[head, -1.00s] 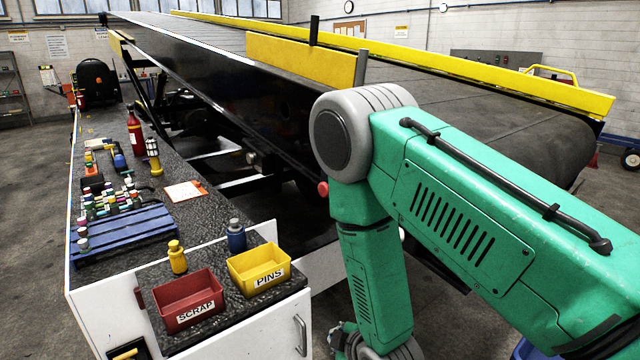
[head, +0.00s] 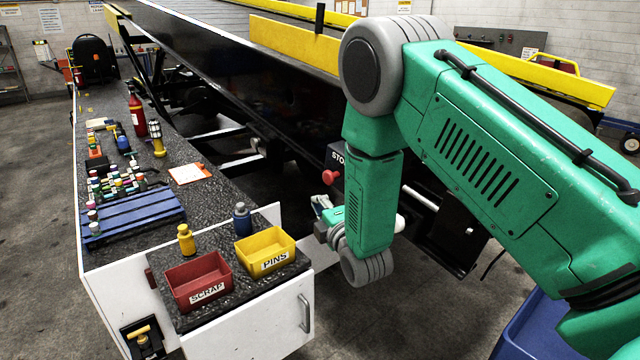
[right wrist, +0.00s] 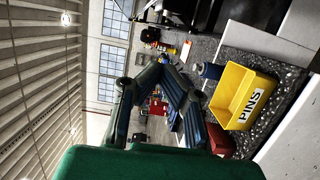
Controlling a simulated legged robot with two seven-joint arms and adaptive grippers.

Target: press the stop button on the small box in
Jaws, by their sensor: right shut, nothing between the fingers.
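The small dark box (head: 337,156) with partly visible white lettering "STO" is on the near side of the belt loader in the head view. My right arm covers its right part. Its red stop button (head: 328,177) sticks out at the lower left. My right gripper (head: 321,203) is below the button in the picture, apart from it and partly hidden by my own wrist. In the right wrist view its dark fingers (right wrist: 160,68) come together with nothing between them. The button does not show in that view. My left gripper is in neither view.
A workbench (head: 215,205) on the left carries a red SCRAP bin (head: 190,280), a yellow PINS bin (head: 265,258), small bottles and a blue pallet (head: 135,220). The loader's dark side (head: 260,85) runs behind my arm. A blue container (head: 530,335) stands at lower right.

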